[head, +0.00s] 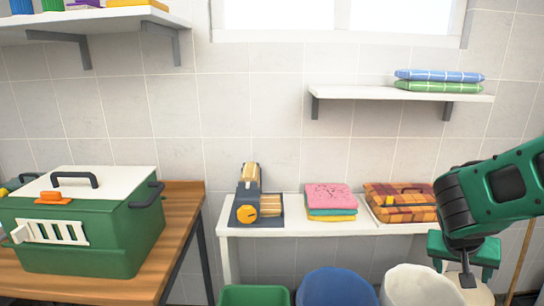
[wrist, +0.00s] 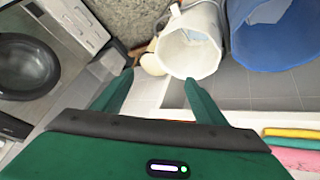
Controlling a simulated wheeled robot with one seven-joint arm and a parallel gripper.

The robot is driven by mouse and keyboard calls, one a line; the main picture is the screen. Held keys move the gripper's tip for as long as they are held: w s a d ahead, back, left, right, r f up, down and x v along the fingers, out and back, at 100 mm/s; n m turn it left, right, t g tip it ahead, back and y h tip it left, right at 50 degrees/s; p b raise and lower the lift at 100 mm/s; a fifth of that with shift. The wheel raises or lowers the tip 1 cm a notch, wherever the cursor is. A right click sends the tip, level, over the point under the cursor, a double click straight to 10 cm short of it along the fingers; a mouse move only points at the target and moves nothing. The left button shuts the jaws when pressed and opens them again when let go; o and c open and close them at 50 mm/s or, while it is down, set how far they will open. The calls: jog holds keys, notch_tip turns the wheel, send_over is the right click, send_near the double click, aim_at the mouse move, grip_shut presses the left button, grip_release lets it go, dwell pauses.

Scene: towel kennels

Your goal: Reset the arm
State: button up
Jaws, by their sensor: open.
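My gripper (head: 466,272) hangs at the right of the head view, pointing down in front of the white table's right end. In the wrist view my gripper (wrist: 158,80) shows two green fingers spread apart with nothing between them. The fingertips are near a white bin (wrist: 190,48) in that view, and I see no clear contact. My green and black arm reaches in from the right edge of the head view.
A white table (head: 300,229) holds folded towels (head: 331,198) and an orange plaid bundle (head: 400,200). A green kennel (head: 80,240) stands on a wooden table (head: 182,215). Blue (head: 335,287) and green (head: 254,295) bins stand below. A washing machine (wrist: 35,60) is at left.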

jog(key=s+a+r+g+y, duration=0.1)
jog(key=s+a+y, duration=0.1)
jog(key=s, duration=0.7)
jog(key=s+a+r+g+y, duration=0.2)
jog(key=s+y, duration=0.2)
jog(key=s, duration=0.6)
jog(key=shift+r+g, duration=0.3)
jog(key=shift+s+a, duration=0.1)
